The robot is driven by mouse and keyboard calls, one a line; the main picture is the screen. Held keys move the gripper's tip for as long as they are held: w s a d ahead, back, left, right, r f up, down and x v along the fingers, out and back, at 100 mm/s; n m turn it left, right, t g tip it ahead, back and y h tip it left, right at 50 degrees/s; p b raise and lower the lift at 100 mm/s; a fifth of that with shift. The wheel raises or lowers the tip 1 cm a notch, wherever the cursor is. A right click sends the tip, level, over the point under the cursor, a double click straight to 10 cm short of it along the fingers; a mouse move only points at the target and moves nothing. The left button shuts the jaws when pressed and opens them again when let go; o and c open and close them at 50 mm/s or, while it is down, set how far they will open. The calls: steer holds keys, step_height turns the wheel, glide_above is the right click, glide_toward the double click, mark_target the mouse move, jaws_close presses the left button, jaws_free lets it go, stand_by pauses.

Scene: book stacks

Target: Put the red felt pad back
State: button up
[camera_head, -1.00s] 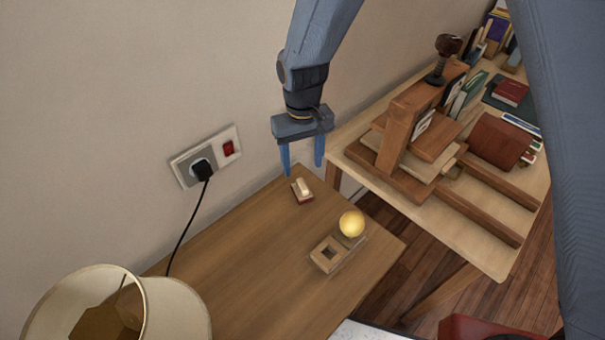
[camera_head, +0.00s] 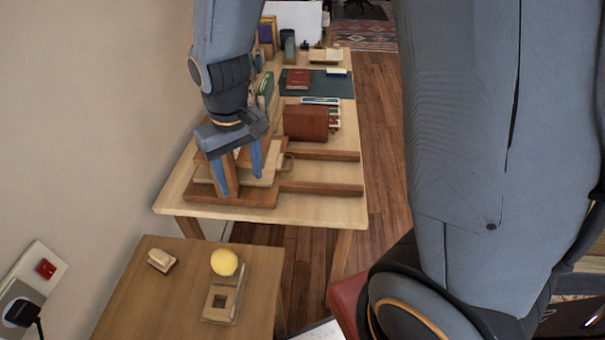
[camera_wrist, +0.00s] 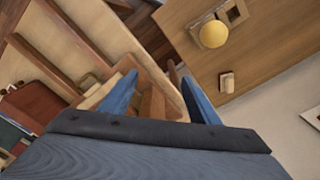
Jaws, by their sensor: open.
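The red felt pad (camera_head: 162,264) seems to be the small piece with a pale wooden grip and a thin dark red underside, lying on the near small wooden table (camera_head: 130,305). It also shows in the wrist view (camera_wrist: 227,82). A wooden holder (camera_head: 218,306) with a square recess stands to its right, with a yellow ball (camera_head: 224,262) at its far end. My gripper (camera_head: 240,178) is open and empty, fingers pointing down. In the head view it overlaps the wooden press on the far table, apart from the pad.
The far pale table (camera_head: 300,207) carries the wooden press (camera_head: 225,195), a brown book block (camera_head: 305,124), a green mat (camera_head: 335,85) and several books. A wall socket (camera_head: 20,305) with a black plug is at the left. A gap separates the two tables.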

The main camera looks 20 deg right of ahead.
steer(key=s+d+r+m, duration=0.2)
steer(key=s+d, duration=0.5)
steer(key=d, duration=0.5)
steer(key=shift+s+d+m, duration=0.15)
steer(key=shift+d+m, duration=0.2)
steer(key=shift+m, duration=0.35)
